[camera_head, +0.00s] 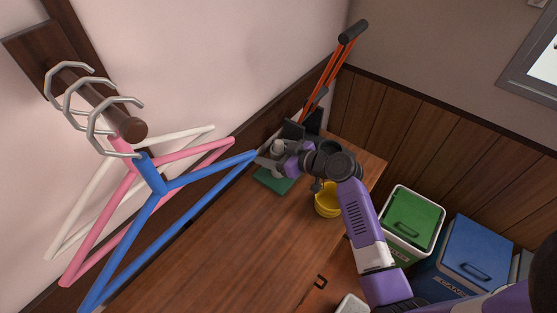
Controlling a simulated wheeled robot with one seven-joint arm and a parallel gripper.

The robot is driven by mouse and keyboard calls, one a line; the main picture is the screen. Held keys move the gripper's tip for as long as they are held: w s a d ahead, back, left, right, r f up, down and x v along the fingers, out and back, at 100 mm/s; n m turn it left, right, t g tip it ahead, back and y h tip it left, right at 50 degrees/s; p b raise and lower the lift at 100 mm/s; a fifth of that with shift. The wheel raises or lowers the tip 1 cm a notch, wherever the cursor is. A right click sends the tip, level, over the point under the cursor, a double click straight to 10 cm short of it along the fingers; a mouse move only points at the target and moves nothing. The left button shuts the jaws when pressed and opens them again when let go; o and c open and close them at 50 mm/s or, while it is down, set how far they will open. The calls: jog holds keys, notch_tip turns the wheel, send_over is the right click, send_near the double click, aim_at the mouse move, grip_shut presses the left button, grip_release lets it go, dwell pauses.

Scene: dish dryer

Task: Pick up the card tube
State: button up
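My gripper (264,160) is at the far end of the wooden table, at the end of my purple and black arm. Its grey fingers point left and are small in the picture, so I cannot tell whether they are open or shut. A short, pale grey round thing (278,147) stands right beside the fingers and may be the card tube. I cannot tell whether the gripper touches it. No other tube shows clearly, and my wrist hides part of the table there.
A flat green thing (272,181) lies below the gripper on the table (240,235). A yellow bowl-like container (327,200) stands to the right. Blue, pink and white hangers (152,174) hang at left. Orange-red poles (335,65) stand behind. Green-lidded (413,218) and blue (468,252) bins stand right.

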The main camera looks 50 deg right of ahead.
jog(key=c, duration=1.3)
jog(key=shift+o, duration=0.2)
jog(key=shift+r, duration=0.1)
